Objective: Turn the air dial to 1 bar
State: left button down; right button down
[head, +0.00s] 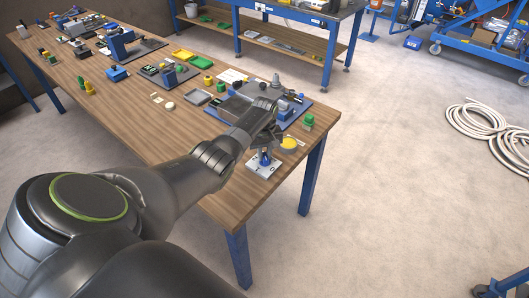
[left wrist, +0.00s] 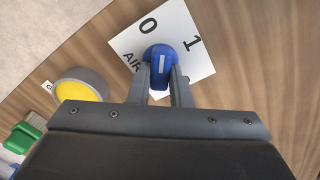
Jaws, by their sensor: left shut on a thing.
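The air dial is a blue knob (left wrist: 160,58) with a white line, on a white plate (left wrist: 196,66) marked 0, 1 and AIR. In the left wrist view the white line points up the picture, between 0 and 1 and nearer 0. My left gripper (left wrist: 160,82) is shut on the knob, one finger on each side. In the head view the knob (head: 265,158) and plate (head: 262,171) are at the near right corner of the wooden table, with my left gripper (head: 266,147) over them. My right gripper is not in view.
A yellow-topped round grey piece (left wrist: 80,88) sits beside the plate, with a green block (left wrist: 24,137) beyond it. The wooden table (head: 150,125) holds several tools and trays toward the back. A coiled hose (head: 490,128) lies on the floor at right.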

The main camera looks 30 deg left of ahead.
aim_at(266, 155)
pick_arm(q)
jog(key=m, duration=0.5)
jog(key=shift+w+r+m+p, duration=0.1)
jog(key=shift+m+p, duration=0.2)
jog(key=shift+p, duration=0.1)
jog(key=m, duration=0.4)
jog(key=shift+d+m, duration=0.15)
jog(key=shift+m, duration=0.25)
jog(key=c, duration=1.3)
grip_release()
jog(key=shift+r+p, duration=0.3)
jog(key=shift+r, duration=0.25)
notch_tip(266, 155, up, 16)
jog(key=shift+r+b, duration=0.1)
jog(key=shift+b, duration=0.85)
